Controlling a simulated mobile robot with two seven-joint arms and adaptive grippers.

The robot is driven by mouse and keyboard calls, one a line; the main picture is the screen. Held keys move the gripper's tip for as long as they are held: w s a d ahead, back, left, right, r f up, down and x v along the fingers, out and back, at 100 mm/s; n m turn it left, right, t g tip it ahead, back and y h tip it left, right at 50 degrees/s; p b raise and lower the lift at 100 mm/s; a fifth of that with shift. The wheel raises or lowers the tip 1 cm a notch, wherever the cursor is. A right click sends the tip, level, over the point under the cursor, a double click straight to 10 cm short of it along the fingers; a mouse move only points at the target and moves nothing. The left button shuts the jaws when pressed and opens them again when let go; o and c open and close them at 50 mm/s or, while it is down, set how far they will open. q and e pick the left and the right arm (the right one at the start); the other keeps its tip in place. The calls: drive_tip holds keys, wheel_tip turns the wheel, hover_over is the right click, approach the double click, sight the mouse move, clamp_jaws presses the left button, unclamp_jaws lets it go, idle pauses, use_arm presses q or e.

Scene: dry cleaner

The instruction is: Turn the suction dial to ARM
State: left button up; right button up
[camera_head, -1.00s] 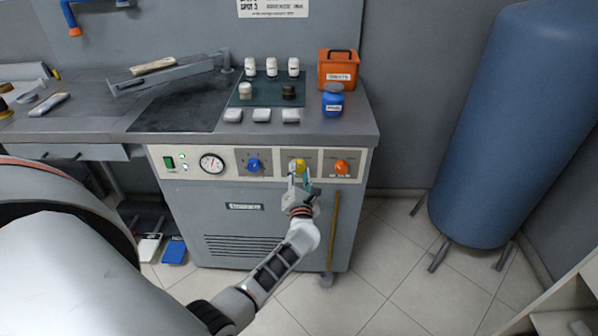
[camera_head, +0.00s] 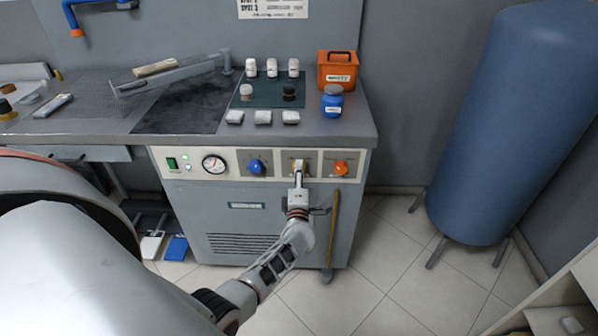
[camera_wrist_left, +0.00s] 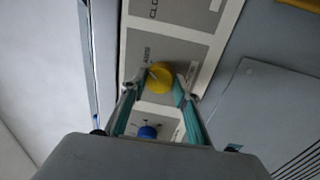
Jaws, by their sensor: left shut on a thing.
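The yellow dial (camera_wrist_left: 160,76) sits on the front panel of the grey cabinet, between a blue dial (camera_head: 257,167) and an orange dial (camera_head: 341,168). In the left wrist view it lies between the two teal-padded fingers of my left gripper (camera_wrist_left: 157,92). My left gripper (camera_head: 299,172) is shut on this dial from the front. In the head view the gripper hides most of the dial. Markings beside the dial are too small to read surely, so I cannot tell which position it points to. My right gripper is not in view.
A pressure gauge (camera_head: 214,164) and a green switch (camera_head: 171,163) are on the same panel. A yellow-handled tool (camera_head: 332,235) leans on the cabinet's right front. Bottles and an orange box (camera_head: 337,69) stand on top. A blue tank (camera_head: 515,120) stands right; floor between is clear.

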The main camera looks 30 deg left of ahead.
use_arm(q)
drive_tip(key=shift+m, duration=0.9)
drive_tip(key=o, duration=1.1)
drive_tip(key=r+v, duration=0.1)
drive_tip(key=v, duration=1.1)
drive_tip(key=shift+f, duration=0.5)
